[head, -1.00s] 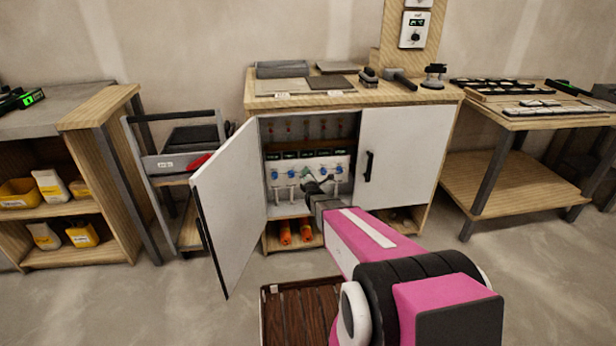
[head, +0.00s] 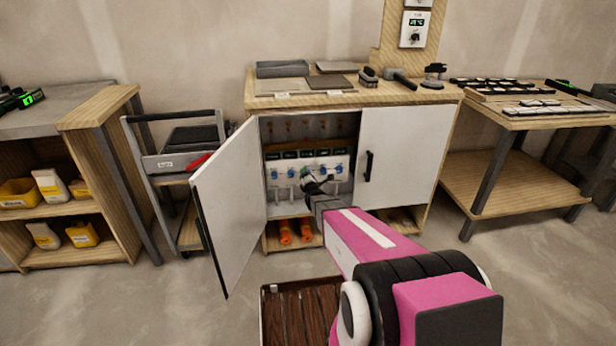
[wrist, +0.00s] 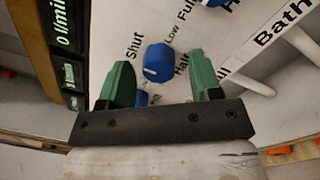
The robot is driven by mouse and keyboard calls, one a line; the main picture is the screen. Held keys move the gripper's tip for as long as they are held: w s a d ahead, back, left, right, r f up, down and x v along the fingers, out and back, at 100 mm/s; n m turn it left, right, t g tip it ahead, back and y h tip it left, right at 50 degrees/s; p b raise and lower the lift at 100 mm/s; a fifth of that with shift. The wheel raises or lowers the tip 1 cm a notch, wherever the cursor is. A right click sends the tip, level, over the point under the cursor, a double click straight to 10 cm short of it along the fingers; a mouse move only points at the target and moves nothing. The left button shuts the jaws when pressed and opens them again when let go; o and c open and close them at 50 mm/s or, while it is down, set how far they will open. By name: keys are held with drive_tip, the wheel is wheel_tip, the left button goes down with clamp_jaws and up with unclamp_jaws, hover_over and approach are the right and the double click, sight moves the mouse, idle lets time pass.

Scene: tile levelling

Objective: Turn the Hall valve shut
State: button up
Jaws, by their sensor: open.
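A row of blue valve knobs (head: 290,173) sits on a white panel inside the open cabinet. The names on the panel are too small to read in the head view, so I cannot tell which knob is Hall. In the wrist view one blue knob (wrist: 158,62) with a pale pointer mark lies between the green fingers of my gripper (wrist: 160,74). The fingers are open, one on each side, with gaps to the knob. "Shut", "Low", "Half" and "Full" are printed around it. In the head view my gripper (head: 314,185) is in front of the panel and covers part of it.
A "Bath" label (wrist: 285,22) and a dark "0 l/min" readout (wrist: 62,25) show near the knob. The left cabinet door (head: 226,205) stands open; the right door (head: 402,160) is shut. White pipe stubs hang below the knobs. Orange cylinders (head: 285,232) lie on the cabinet floor.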

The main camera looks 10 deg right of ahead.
drive_tip(key=s, duration=1)
drive_tip(key=shift+s+f, duration=0.2)
drive_tip(key=shift+f, duration=0.05)
